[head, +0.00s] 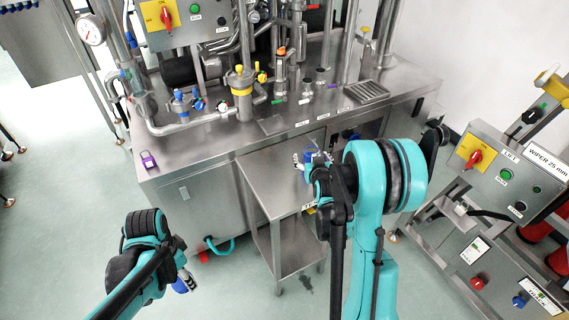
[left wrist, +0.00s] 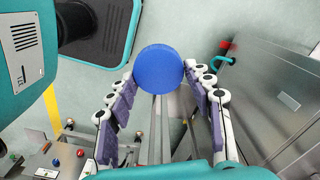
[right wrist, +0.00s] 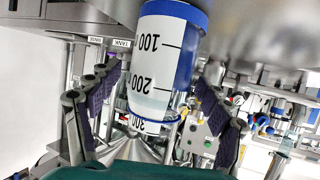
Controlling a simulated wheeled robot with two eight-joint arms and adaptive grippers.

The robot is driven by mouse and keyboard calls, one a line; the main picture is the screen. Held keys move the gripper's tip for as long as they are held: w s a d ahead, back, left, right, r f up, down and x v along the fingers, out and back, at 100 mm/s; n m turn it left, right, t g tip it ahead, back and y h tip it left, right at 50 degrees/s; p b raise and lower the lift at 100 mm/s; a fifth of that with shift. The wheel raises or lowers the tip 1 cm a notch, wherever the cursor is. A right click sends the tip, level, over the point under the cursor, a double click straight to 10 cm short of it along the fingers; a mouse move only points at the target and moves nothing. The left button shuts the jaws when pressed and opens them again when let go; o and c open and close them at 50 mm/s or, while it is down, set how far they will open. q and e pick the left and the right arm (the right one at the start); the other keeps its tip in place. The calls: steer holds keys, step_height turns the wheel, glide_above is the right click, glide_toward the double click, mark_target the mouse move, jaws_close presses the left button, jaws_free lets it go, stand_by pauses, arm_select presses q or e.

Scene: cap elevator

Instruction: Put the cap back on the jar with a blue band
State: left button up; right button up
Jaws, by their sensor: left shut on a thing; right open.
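The blue round cap (left wrist: 159,66) is between the fingers of my left gripper (left wrist: 162,108), which is shut on it. In the head view my left gripper (head: 184,282) is low at the left, over the floor and apart from the jar. The jar with a blue band (right wrist: 163,58) is whitish with black volume marks and blue at its edge. It stands between the spread fingers of my right gripper (right wrist: 158,112), which is open. In the head view the jar (head: 311,153) shows only as a bit of blue, mostly hidden by my right gripper (head: 310,165).
A small steel side table (head: 270,186) stands before the large steel workbench (head: 190,150), which carries pipes and valves. A purple padlock-like item (head: 148,160) is at the bench's left edge. A control panel stand (head: 510,175) is at the right.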

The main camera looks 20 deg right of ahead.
mark_target(311, 146)
steer(key=c, duration=1.5)
arm_select(q)
steer(key=shift+r, duration=0.1)
arm_select(e)
steer(key=shift+r, duration=0.15)
